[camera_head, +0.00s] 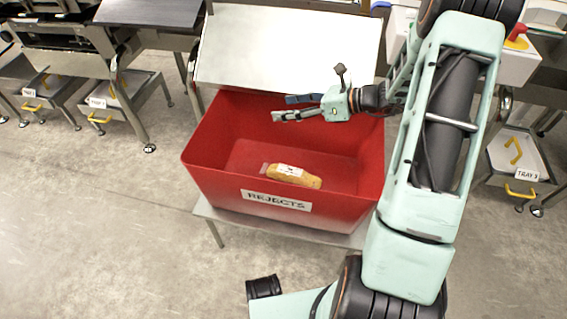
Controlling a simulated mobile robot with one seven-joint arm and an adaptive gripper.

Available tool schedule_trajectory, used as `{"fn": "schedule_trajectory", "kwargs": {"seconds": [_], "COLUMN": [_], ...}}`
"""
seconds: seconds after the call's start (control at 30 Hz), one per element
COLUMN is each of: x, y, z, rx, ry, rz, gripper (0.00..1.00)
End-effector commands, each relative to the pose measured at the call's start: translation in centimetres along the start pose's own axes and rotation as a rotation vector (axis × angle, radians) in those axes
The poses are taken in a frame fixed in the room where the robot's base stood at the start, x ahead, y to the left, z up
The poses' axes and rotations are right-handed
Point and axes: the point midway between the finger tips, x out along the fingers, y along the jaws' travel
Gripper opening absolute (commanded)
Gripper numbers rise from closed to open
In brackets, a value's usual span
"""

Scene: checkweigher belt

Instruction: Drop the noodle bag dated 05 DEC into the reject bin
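A yellow-brown bag (294,176) with a white label lies on the floor of the red reject bin (210,174). The print on its label is too small to read, so I cannot tell its date. The bin carries a sign reading REJECTS on its front wall. My gripper (283,107) is over the back part of the bin, pointing left. Its two fingers are apart with nothing seen between them. It is above the bag and apart from it.
A pale metal plate (290,45) slopes up behind the bin. The bin stands on a low metal stand (345,238). Machine frames with trays stand at the left, and another labelled TRAY 3 (527,174) at the right. The concrete floor at front left is clear.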

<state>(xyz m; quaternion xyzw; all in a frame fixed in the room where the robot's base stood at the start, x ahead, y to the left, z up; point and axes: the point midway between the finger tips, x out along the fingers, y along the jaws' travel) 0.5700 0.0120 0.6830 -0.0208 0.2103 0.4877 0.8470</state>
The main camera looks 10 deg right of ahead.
Motion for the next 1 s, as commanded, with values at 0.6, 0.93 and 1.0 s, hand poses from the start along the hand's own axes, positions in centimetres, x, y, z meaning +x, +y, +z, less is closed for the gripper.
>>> {"fn": "schedule_trajectory", "kwargs": {"seconds": [0.6, 0.93, 1.0], "x": [-7.0, -11.6, -11.9], "y": [-0.1, 0.0, 0.0], "z": [0.0, 0.0, 0.0], "rx": [0.0, -0.001, 0.0], "ry": [0.0, 0.001, 0.001], "rz": [-0.006, -0.001, -0.001], "gripper": [0.6, 0.6, 0.6]}}
